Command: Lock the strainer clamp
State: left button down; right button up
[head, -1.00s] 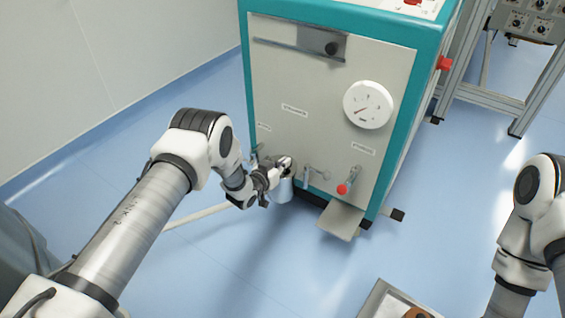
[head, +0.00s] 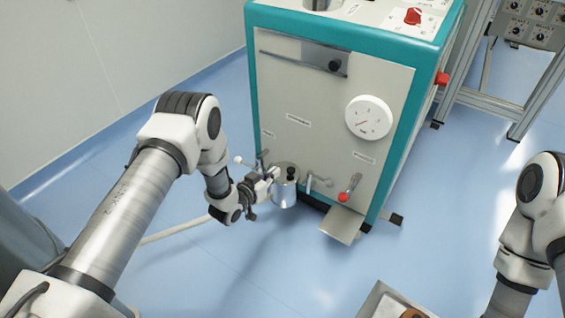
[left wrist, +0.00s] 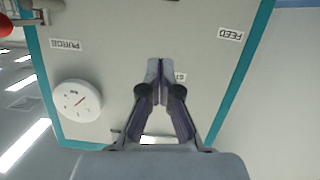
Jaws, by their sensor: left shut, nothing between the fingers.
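The strainer (head: 285,195) is a metal cylinder low on the machine's front panel, with a black knob (head: 291,174) on its lid. A thin lever with a white ball end (head: 239,160) sticks out to the left of it. I cannot tell whether the clamp is locked. My left gripper (head: 270,177) is at the left side of the strainer's top, fingers closed and empty; whether it touches is unclear. In the left wrist view its fingertips (left wrist: 158,68) are together in front of the panel, and the strainer is not clearly seen. My right gripper is out of frame.
The teal-framed machine (head: 300,85) carries a round gauge (head: 369,117) and a red-handled valve (head: 345,196). A small grey plate (head: 341,225) juts out below. A tray (head: 375,300) is at the bottom edge.

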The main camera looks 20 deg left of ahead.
aim_at(330, 182)
jog(key=k+l, duration=0.75)
jog(key=k, duration=0.1)
